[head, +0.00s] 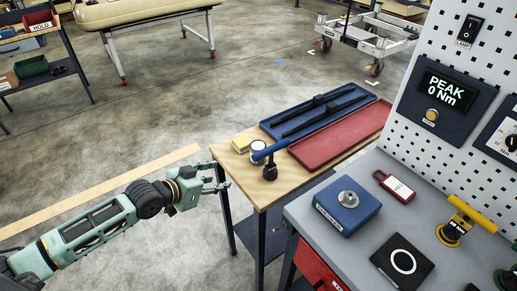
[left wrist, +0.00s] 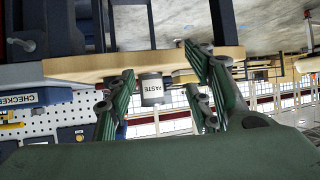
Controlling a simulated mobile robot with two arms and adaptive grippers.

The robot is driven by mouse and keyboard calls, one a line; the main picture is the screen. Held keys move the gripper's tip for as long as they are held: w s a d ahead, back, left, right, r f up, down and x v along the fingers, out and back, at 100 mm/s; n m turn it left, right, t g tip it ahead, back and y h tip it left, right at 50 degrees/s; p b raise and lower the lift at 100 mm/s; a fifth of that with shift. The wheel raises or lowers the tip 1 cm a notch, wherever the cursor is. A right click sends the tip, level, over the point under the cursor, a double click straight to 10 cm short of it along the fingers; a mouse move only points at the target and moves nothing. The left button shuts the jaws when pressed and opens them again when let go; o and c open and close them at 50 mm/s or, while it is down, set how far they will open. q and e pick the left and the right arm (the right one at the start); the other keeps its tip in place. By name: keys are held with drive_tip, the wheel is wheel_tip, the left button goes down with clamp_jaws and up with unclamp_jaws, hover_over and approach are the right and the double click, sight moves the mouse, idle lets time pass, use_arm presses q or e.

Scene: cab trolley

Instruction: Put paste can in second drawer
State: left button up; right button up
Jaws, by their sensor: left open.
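The paste can (head: 257,147) is a small pale can on the wooden-topped table (head: 240,165), beside a blue-handled tool (head: 270,154) that partly covers it in the head view. In the left wrist view, which is upside down, the can (left wrist: 152,90) shows its PASTE label between the fingers, farther off. My left gripper (head: 221,178) is open and empty at the table's near left edge, short of the can. A red drawer front (head: 318,267) shows under the grey bench; which drawer it is, I cannot tell. My right gripper is not in view.
A yellow block (head: 243,142) sits close behind the can. A blue tray (head: 305,117) with dark tools and a red tray (head: 345,135) fill the table's far side. The grey bench (head: 345,255) holds a blue box (head: 347,208). Floor left of the table is clear.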

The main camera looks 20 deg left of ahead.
sight(252, 152)
use_arm(q)
drive_tip(key=shift+m+h, duration=0.3)
drive_tip(key=shift+h, duration=0.2)
drive_tip(key=w+d+r+p, duration=0.1)
drive_tip(key=w+d, duration=0.1)
drive_tip(key=w, duration=0.1)
drive_tip(key=w+d+r+p, duration=0.1)
drive_tip(key=w+d, duration=0.1)
drive_tip(key=w, duration=0.1)
drive_tip(key=w+d+r, duration=0.1)
drive_tip(key=w+d, duration=0.1)
drive_tip(key=shift+w+d+r+p, duration=0.3)
drive_tip(key=shift+w+r+p, duration=0.05)
drive_tip(key=shift+w+p, duration=0.05)
drive_tip(key=x, duration=0.4)
drive_tip(key=shift+w+d+r, duration=0.1)
drive_tip(key=shift+w+d, duration=0.1)
drive_tip(key=shift+w, duration=0.2)
drive_tip(key=shift+s, duration=0.1)
drive_tip(key=shift+c, duration=0.5)
drive_tip(key=c, duration=1)
